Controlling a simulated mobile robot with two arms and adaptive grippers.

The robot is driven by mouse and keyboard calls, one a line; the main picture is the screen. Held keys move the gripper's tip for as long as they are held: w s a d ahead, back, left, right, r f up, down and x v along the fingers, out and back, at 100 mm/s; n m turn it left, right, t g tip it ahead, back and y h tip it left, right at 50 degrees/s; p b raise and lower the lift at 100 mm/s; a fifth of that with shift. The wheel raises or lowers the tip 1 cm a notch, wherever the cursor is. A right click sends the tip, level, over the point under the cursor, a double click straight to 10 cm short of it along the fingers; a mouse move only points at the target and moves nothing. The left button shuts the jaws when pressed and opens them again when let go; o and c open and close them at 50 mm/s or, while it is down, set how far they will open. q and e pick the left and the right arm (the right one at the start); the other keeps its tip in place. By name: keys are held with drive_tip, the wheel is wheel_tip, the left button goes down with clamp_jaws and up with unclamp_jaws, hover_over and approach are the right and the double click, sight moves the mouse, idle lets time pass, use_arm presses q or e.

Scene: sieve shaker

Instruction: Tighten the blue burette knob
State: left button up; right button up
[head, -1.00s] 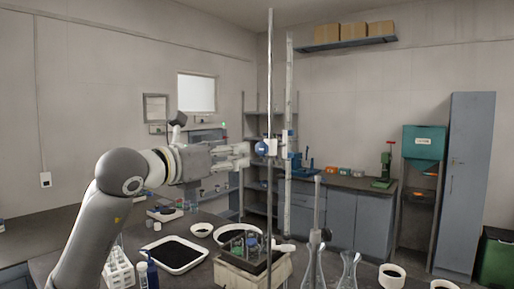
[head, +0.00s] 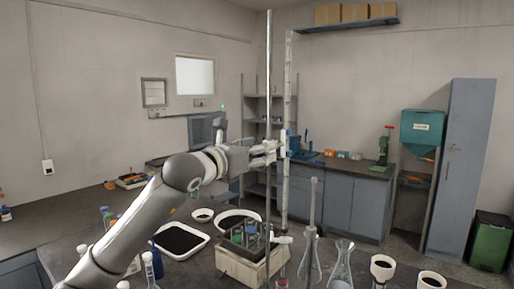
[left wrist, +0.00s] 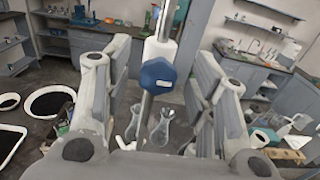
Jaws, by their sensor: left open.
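The blue knob (left wrist: 158,76) sits on a clamp on the upright metal rod (left wrist: 148,115) in the left wrist view. It lies between the two spread fingers of my left gripper (left wrist: 155,85), with a gap on each side. In the head view the left gripper (head: 272,152) reaches to the rod (head: 268,75) and hides most of the knob. The tall burette tube (head: 288,95) stands just right of the rod. My right gripper does not show.
A wooden box (head: 245,268) with bottles stands at the rod's foot. Glass flasks (head: 309,258) stand to its right. A black-filled white tray (head: 181,242) and white bowls (head: 238,217) lie to the left. The air around the upper rod is clear.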

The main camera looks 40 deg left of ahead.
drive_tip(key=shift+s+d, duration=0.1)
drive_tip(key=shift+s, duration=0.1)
use_arm(q)
drive_tip(key=shift+c, duration=1.4)
drive_tip(key=c, duration=0.7)
drive_tip(key=shift+c, duration=0.2)
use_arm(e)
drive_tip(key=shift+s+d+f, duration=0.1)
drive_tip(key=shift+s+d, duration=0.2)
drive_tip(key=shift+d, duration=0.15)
